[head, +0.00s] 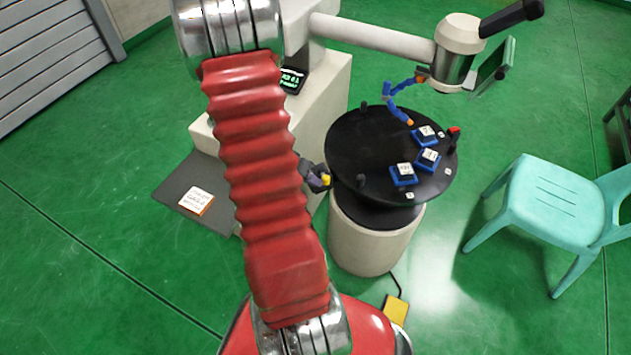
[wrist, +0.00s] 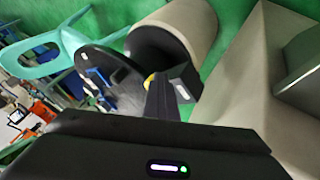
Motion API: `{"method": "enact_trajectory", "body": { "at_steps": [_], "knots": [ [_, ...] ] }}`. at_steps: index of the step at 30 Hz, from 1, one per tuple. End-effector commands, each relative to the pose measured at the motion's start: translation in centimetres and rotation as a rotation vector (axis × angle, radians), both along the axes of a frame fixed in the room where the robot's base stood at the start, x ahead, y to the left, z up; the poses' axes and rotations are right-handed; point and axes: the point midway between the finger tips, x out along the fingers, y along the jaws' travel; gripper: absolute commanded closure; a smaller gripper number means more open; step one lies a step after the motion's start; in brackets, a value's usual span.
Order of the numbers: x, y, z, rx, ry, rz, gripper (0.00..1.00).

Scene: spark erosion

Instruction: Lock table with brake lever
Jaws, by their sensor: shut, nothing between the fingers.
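The round black table (head: 345,150) sits on a pale cylindrical pedestal (head: 365,238). It also shows in the wrist view (wrist: 125,82), partly hidden by my gripper. A small black part with a red top (head: 454,131) stands at its right rim; it looks like the brake lever, but I cannot be sure. My gripper (head: 323,179), dark with a yellow tip, is shut and empty just left of the table's rim, on the opposite side from the red-topped part. My red arm hides part of it. In the wrist view its dark fingers (wrist: 152,86) reach toward the table.
Several blue blocks with white tops (head: 404,174) lie on the table, and short black posts (head: 361,181) stand at its rim. A pale machine arm (head: 375,38) and blue hoses (head: 397,103) hang above. A turquoise chair (head: 555,200) stands right; a yellow pedal (head: 395,310) lies in front.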

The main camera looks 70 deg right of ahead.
Motion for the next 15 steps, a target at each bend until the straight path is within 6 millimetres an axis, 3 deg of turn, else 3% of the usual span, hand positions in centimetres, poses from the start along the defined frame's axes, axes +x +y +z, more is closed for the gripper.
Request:
{"method": "enact_trajectory", "body": {
  "at_steps": [15],
  "knots": [
    [-0.94,0.09,-0.11,0.003,0.014,-0.018,1.0]
  ]
}}
